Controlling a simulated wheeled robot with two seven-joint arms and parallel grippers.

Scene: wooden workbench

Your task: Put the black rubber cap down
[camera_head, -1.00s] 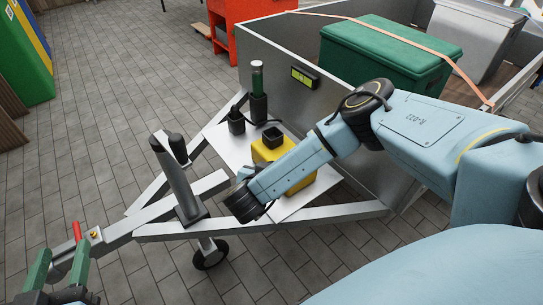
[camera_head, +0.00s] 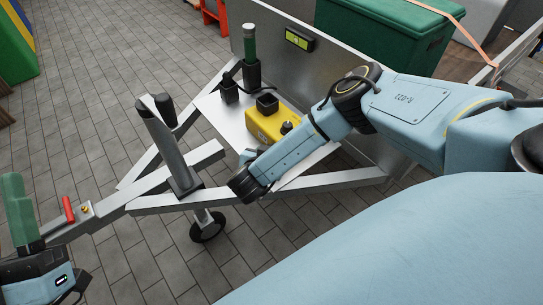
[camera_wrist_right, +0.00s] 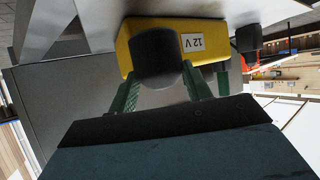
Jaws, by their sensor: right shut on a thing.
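My right gripper (camera_wrist_right: 158,74) is shut on the black rubber cap (camera_wrist_right: 156,50), a dark rounded piece between its green fingers in the right wrist view. Behind the cap is a yellow box (camera_wrist_right: 203,43) labelled 12 V; whether they touch cannot be told. In the head view, the yellow box (camera_head: 265,125) sits on a pale plate on the trailer's drawbar, with a black block and a small dark knob on top. My right forearm reaches down beside it and hides the right fingers and cap. My left gripper (camera_head: 20,212) is at the left edge, partly cut off, its jaw gap unclear.
The drawbar (camera_head: 330,180) has a dark upright post (camera_head: 167,145), a small wheel (camera_head: 207,228) and a red handle (camera_head: 68,209). A green crate (camera_head: 385,28) is inside.

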